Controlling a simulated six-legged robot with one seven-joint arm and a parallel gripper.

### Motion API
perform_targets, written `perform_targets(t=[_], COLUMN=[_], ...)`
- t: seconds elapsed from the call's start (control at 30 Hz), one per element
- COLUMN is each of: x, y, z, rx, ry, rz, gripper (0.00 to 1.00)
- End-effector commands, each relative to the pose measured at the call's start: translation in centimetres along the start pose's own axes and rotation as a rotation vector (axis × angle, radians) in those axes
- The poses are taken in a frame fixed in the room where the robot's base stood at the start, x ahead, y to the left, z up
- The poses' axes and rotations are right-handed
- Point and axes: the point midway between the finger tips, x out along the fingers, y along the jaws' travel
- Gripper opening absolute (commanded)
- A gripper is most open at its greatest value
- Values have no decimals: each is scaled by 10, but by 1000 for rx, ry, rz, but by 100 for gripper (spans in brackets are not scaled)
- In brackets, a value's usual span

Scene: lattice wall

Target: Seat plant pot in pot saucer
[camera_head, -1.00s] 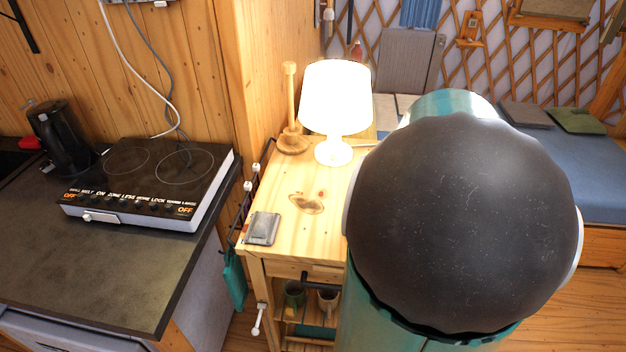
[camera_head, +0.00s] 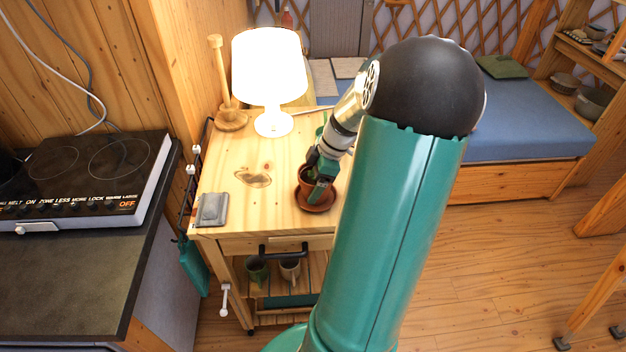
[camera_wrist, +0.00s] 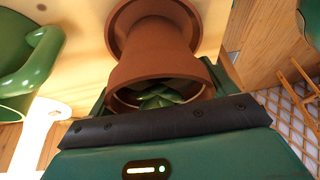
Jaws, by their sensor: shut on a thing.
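The plant pot (camera_head: 305,174) is terracotta, with a green plant (camera_wrist: 165,97) inside. It stands roughly upright near the table's right part. My gripper (camera_head: 322,178) is shut on the pot, its jaws at the rim in the wrist view. The terracotta pot saucer (camera_head: 318,206) lies on the wooden table under the pot. In the wrist view the saucer (camera_wrist: 122,22) shows around the pot's narrow base. The pot is over or in the saucer; I cannot tell whether its base touches. My gripper hides part of the pot.
A lit white lamp (camera_head: 270,80) and a wooden stand (camera_head: 229,118) are at the table's back. A grey box (camera_head: 212,209) lies at the front left. A green handled vessel (camera_wrist: 28,65) is beside the pot.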

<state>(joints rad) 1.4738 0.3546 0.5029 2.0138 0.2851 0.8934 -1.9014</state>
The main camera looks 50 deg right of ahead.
Motion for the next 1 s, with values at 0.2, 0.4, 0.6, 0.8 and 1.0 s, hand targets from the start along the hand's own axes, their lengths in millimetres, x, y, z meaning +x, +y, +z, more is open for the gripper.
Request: perform_targets(t=[0.2,0.4,0.6,0.8,1.0], x=[0,2,2,-10,-49], y=[0,0,0,1,1], z=[0,1,1,0,0], rx=[-1,-1,0,1,-1], ry=[-1,0,0,-2,-3], rz=[2,1,1,4,6], gripper=[52,100,100,100,100])
